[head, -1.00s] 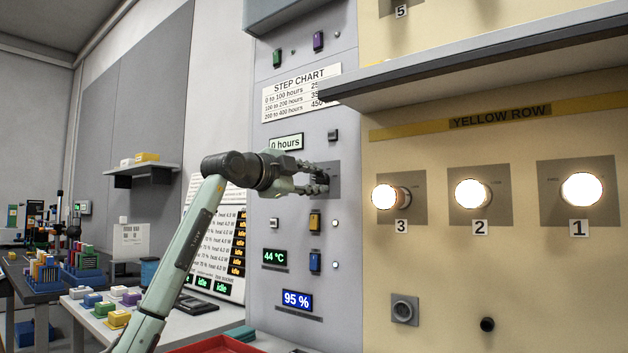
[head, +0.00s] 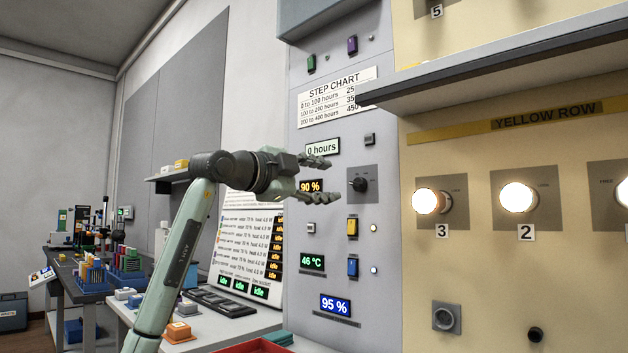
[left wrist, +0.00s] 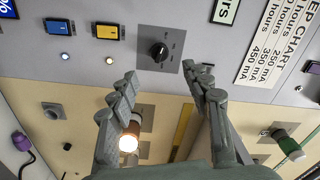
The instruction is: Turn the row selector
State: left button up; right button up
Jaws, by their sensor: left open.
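The row selector is a black rotary knob (head: 359,184) on a dark square plate (head: 367,199) on the grey panel. It also shows in the left wrist view (left wrist: 158,51), beyond and between my fingertips, with nothing in the jaws. My left gripper (head: 318,179) is open and to the left of the knob, apart from it in the head view. In the left wrist view its two fingers (left wrist: 168,78) are spread wide. The small marks around the knob are too small to read. My right gripper is not in view.
Yellow (head: 352,227) and blue (head: 352,267) switches sit below the knob. A grey shelf (head: 480,62) juts out at upper right, above lit lamps (head: 431,201) on the yellow wall. A bench with blocks and a keyboard (head: 217,301) stands at lower left.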

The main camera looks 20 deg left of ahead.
pick_arm(q)
jog(key=shift+v, duration=1.55)
dwell(1.8)
